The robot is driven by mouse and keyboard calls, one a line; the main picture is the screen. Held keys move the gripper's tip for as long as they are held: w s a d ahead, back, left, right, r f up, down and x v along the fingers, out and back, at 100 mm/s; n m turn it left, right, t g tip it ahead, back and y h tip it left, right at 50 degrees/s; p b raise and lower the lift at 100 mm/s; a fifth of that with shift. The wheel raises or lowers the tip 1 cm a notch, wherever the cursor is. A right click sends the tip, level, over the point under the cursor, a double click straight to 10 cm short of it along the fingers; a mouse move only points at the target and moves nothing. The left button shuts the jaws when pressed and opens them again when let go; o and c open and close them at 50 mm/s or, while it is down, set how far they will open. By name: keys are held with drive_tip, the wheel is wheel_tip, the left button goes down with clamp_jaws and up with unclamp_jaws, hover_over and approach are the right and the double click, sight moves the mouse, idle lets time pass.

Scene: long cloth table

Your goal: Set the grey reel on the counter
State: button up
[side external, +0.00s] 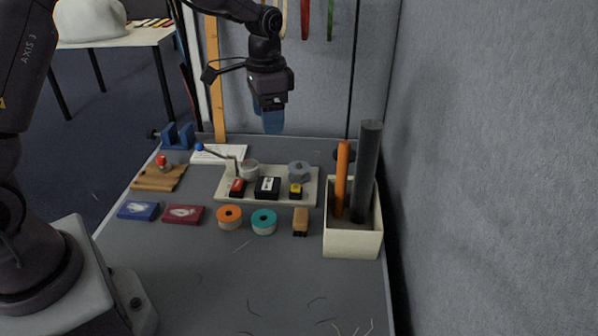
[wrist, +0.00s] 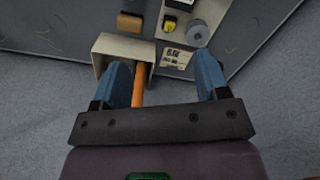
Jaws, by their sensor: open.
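The grey reel (side external: 299,172) sits on the back right part of a pale tray (side external: 308,196). It also shows in the wrist view (wrist: 197,33), above and left of the right fingertip. My gripper (side external: 271,122) hangs above and behind the tray, in the air and apart from the reel. In the wrist view its blue fingers (wrist: 163,65) are spread wide with nothing held between them. The grey tabletop (side external: 250,285) spreads under and in front of the tray. I cannot tell which surface is called the counter.
A white bin (side external: 351,244) holds an orange tube (side external: 341,180) and a tall dark tube (side external: 367,170) right of the tray. The tray also carries a black box (side external: 267,188) and a yellow item (side external: 295,191). Orange (side external: 229,217) and teal (side external: 263,221) reels stand in front. The front tabletop is mostly clear.

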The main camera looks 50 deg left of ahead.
sight(299, 163)
drive_tip(key=w+a+f+m, duration=0.3)
drive_tip(key=w+f+m, duration=0.55)
drive_tip(key=w, duration=0.25)
drive_tip(key=shift+m, duration=0.45)
drive_tip(key=f, duration=0.6)
drive_tip(key=shift+a+f, duration=0.2)
drive_tip(key=shift+s+a+f, duration=0.1)
drive_tip(key=shift+s+f, duration=0.05)
drive_tip(key=shift+f, duration=2.55)
drive_tip(key=shift+c, duration=0.5)
drive_tip(key=c, duration=0.7)
drive_tip(key=shift+o, duration=0.2)
